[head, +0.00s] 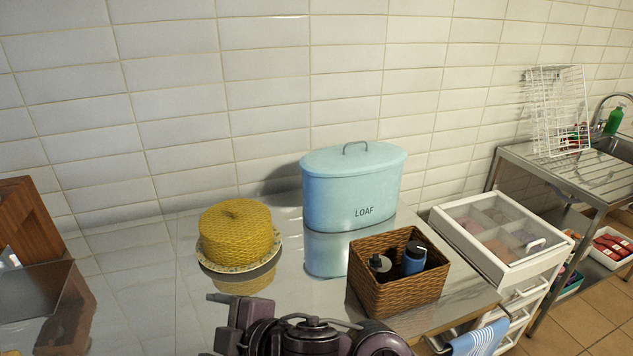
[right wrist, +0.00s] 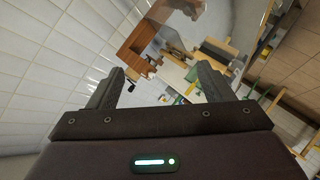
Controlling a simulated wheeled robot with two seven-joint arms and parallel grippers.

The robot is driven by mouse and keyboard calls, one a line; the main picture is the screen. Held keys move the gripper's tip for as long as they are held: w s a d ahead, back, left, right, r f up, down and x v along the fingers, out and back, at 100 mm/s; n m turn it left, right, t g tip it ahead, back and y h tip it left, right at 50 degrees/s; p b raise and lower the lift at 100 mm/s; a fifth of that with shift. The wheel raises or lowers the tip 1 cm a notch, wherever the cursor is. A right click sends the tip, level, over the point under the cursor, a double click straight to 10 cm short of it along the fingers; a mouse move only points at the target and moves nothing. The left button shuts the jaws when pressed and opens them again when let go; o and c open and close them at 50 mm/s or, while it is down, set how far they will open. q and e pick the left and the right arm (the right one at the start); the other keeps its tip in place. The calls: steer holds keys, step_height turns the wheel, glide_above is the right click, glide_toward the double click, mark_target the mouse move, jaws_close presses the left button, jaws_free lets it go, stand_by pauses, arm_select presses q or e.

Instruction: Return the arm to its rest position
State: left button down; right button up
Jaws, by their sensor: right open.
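My right arm comes in at the bottom middle of the head view, in front of the counter (head: 150,300). Its gripper (head: 212,325) points left, low in the picture and partly cut off by the lower edge. In the right wrist view the two fingers of my right gripper (right wrist: 161,75) stand wide apart with nothing between them. The gripper is apart from the yellow woven cake cover (head: 238,232) and the wicker basket (head: 400,295). My left gripper is not in view.
A blue LOAF bin (head: 352,190) stands by the tiled wall. The basket holds a blue bottle (head: 414,258) and a dark one. A white drawer unit (head: 500,235) and a steel sink table (head: 560,170) are at the right. A wooden block (head: 28,220) is at the left.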

steer(key=w+d+f+m+t+h, duration=0.1)
steer(key=d+f+m+h, duration=0.2)
steer(key=d+m, duration=0.4)
steer(key=w+d+f+m+t+h, duration=0.1)
steer(key=d+f+m+h, duration=0.3)
steer(key=d, duration=0.6)
steer(key=s+d+f+m+g+h, duration=0.2)
steer(key=s+d+f+m+g, duration=0.15)
steer(key=s+d, duration=0.4)
steer(key=s+d+f+m+g+h, duration=0.2)
steer(key=s+d+f+m, duration=0.25)
steer(key=d, duration=0.55)
step_height(320, 180, down, 31)
steer(key=s, duration=0.2)
steer(key=s+d+f+g, duration=0.1)
steer(key=s+d+f, duration=0.1)
steer(key=s+f, duration=0.6)
steer(key=s+d+f+g, duration=0.1)
steer(key=s+d+f, duration=0.1)
steer(key=s+f, duration=0.7)
steer(key=shift+s+f, duration=0.25)
steer(key=shift+s, duration=1)
